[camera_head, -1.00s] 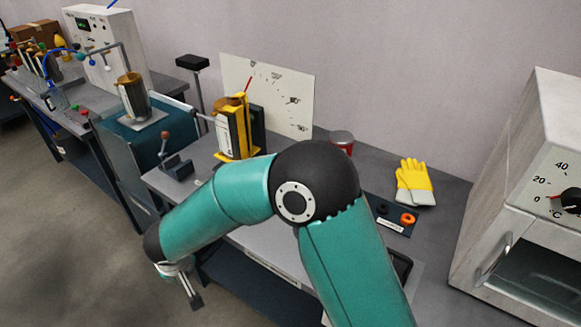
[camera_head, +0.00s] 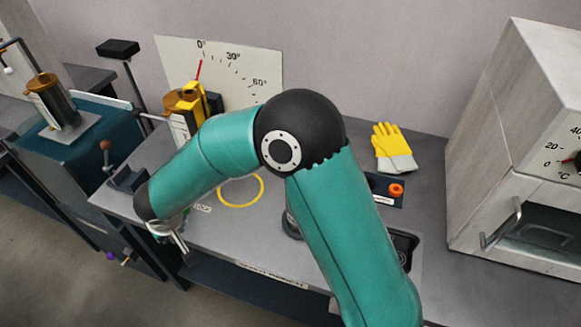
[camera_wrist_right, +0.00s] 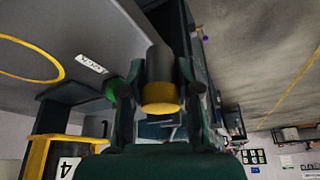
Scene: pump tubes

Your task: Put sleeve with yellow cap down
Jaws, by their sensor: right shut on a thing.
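The sleeve with the yellow cap shows in the right wrist view as a dark grey cylinder (camera_wrist_right: 160,62) with a yellow end (camera_wrist_right: 160,97) toward the camera. My right gripper (camera_wrist_right: 157,85) is shut on it, one finger on each side. In the head view my right gripper (camera_head: 178,238) hangs over the front left of the grey bench, near its edge. The sleeve is hard to make out there. A yellow ring (camera_head: 262,185) is marked on the bench top, partly behind my arm, and a white label (camera_head: 203,209) lies beside it. My left gripper is not in view.
A yellow stand (camera_head: 197,100) with a copper-coloured top stands before the dial board (camera_head: 230,68). A lever (camera_head: 106,158) is at the bench's left. An oven (camera_head: 520,160) stands far right.

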